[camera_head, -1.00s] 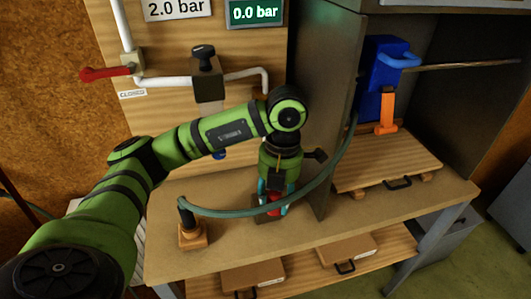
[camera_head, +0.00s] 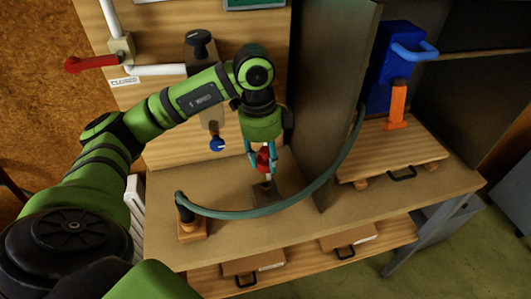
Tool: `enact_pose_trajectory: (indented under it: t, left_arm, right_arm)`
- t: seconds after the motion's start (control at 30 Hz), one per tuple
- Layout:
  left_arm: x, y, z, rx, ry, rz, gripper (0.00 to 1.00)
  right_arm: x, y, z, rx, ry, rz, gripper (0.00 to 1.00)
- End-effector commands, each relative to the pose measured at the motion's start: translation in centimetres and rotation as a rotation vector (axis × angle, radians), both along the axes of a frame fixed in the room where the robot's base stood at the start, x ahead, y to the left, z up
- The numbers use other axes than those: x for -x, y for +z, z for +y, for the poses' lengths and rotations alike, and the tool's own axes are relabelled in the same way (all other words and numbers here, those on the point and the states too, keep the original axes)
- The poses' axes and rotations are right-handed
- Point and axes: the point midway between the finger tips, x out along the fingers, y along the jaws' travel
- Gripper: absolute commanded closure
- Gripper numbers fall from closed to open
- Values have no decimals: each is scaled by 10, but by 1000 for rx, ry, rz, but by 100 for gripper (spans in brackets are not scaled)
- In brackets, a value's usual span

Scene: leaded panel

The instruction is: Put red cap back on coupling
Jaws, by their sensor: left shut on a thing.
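My left gripper (camera_head: 262,165) points down over the bench, shut on the red cap (camera_head: 263,159). The cap shows between its blue-green fingers. A small dark block (camera_head: 291,190) sits on the bench just below and beside the fingertips. A pale tip shows just under the cap; I cannot tell whether it is part of the cap or the block. A small fitting with a blue ring (camera_head: 217,145) hangs below the valve on the wooden panel, left of the gripper; it looks like the coupling. My right gripper is not in view.
A green hose (camera_head: 270,210) arcs across the bench front from a stand (camera_head: 191,224) to the dark upright partition (camera_head: 330,100). A red lever (camera_head: 88,64) sits by a CLOSED label. A blue box tool with an orange part (camera_head: 397,103) stands on a wooden board at right.

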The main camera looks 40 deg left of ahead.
Motion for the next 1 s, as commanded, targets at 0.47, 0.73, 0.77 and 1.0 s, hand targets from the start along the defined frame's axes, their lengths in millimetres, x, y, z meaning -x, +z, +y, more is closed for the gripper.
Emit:
enact_pose_trajectory:
  t: [0.47,0.73,0.77,1.0]
  left_arm:
    - [0,-8,0,0,0,4,78]
    - [0,-32,0,0,0,4,78]
    - [0,-35,0,0,0,4,78]
    - [0,-54,0,-1,0,3,78]
  right_arm:
    - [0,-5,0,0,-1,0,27]
    - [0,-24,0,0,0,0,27]
    - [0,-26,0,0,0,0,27]
    - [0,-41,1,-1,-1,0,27]
